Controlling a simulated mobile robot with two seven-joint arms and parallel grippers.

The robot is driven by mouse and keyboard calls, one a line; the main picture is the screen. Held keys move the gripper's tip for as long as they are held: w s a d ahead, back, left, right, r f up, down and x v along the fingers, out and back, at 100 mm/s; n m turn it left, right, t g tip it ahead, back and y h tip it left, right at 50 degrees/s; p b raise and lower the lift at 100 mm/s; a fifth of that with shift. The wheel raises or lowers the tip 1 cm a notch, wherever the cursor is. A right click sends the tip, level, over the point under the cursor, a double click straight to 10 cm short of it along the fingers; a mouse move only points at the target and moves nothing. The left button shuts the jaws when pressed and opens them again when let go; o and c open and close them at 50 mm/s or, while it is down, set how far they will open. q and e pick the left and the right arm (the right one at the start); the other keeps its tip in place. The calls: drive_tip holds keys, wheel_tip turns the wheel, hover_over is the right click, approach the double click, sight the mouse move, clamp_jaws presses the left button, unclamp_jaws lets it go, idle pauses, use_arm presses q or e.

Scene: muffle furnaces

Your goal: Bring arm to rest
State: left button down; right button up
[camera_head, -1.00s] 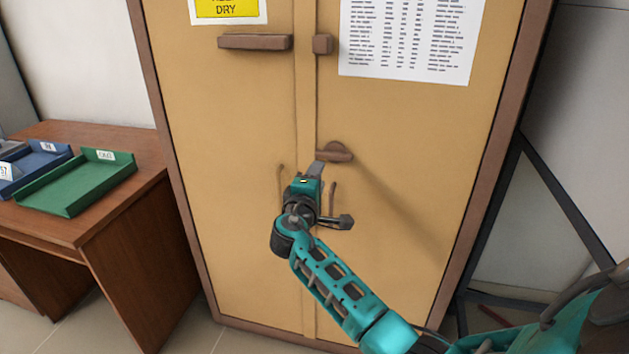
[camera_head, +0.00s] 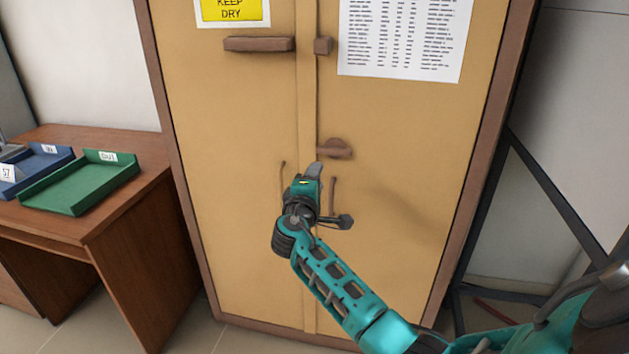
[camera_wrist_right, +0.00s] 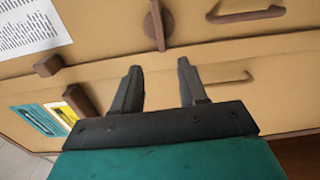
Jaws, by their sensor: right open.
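My right arm (camera_head: 340,287) is teal and reaches in from the lower right of the head view. My right gripper (camera_head: 315,170) is in front of the tan cabinet (camera_head: 232,170), just below the brown turn latch (camera_head: 334,149). In the right wrist view its two dark fingers (camera_wrist_right: 158,83) stand apart with nothing between them. The latch (camera_wrist_right: 157,25) is ahead of the fingertips there, apart from them as far as I can see. My left gripper is not in view.
The cabinet doors are shut, with thin handles (camera_head: 332,196) near the gripper. A brown desk (camera_head: 125,205) at the left bears a green tray (camera_head: 72,190) and a blue tray (camera_head: 45,158). A dark frame (camera_head: 560,205) stands at the right.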

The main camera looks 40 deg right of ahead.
idle(0.6)
drive_tip(key=s+a+f+y, duration=0.5)
drive_tip(key=s+f, duration=0.1)
drive_tip(key=f, duration=0.3)
drive_tip(key=s+a+f+y, duration=0.4)
drive_tip(key=s+a+f, duration=0.2)
drive_tip(key=f, duration=0.4)
drive_tip(key=s+a+f+m+y, duration=0.2)
drive_tip(key=s+a, duration=0.3)
drive_tip(key=s, duration=0.3)
drive_tip(key=s+a+f+m+g+y, duration=0.1)
drive_tip(key=s+a+m+y, duration=0.2)
drive_tip(key=s, duration=0.5)
drive_tip(key=a+y, duration=0.1)
drive_tip(key=a, duration=0.1)
drive_tip(key=shift+a+f+m+y, duration=0.35)
drive_tip(key=shift+a+m+y, duration=0.05)
